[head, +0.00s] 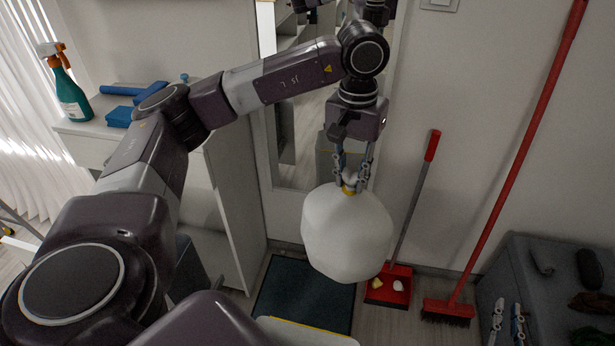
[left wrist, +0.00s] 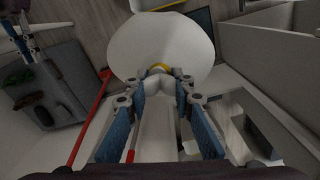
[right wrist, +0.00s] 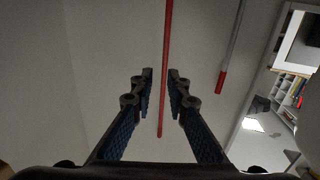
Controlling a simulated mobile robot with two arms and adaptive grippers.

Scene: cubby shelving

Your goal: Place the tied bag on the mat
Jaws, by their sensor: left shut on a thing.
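The tied bag (head: 347,238) is white and round, with a yellow tie (head: 349,190) at its neck. My left gripper (head: 352,178) is shut on the bag's neck, and the bag hangs below it. The bag also fills the top middle of the left wrist view (left wrist: 160,45). The dark mat (head: 283,288) lies on the floor below and to the left of the bag in the head view, which hides part of it. My right gripper (head: 508,318) is open and empty at the lower right; its parted fingers show in the right wrist view (right wrist: 161,80).
A red dustpan (head: 388,287) and a red broom (head: 448,308) stand right of the bag against the wall. A grey box (head: 535,270) with dark items on top is at the far right. A white cabinet (head: 232,200) borders the mat's left; a spray bottle (head: 70,95) stands upper left.

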